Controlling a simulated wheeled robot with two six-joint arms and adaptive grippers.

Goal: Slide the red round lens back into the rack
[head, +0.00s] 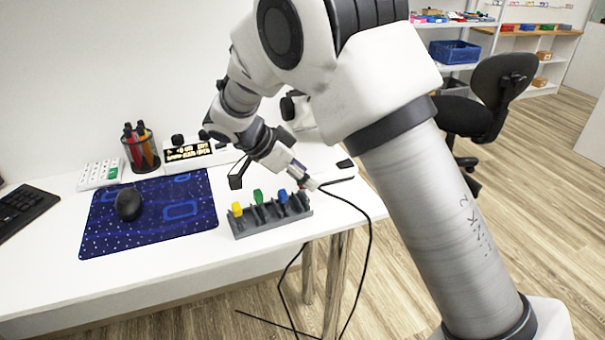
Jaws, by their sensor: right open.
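The dark grey rack (268,228) stands near the table's front right edge. A yellow lens (237,209), a green lens (258,196) and a blue lens (283,196) stand upright in it. A small red spot (303,184) shows just above the rack's right end, close to my gripper; I take it for the red lens, but cannot tell whether it touches the rack. My right gripper (290,184) is open, its fingers spread wide above and behind the rack. My left gripper is not in view.
A dark blue mat (150,238) with a black mouse (128,204) lies left of the rack. A black cable (370,235) hangs over the table's right edge.

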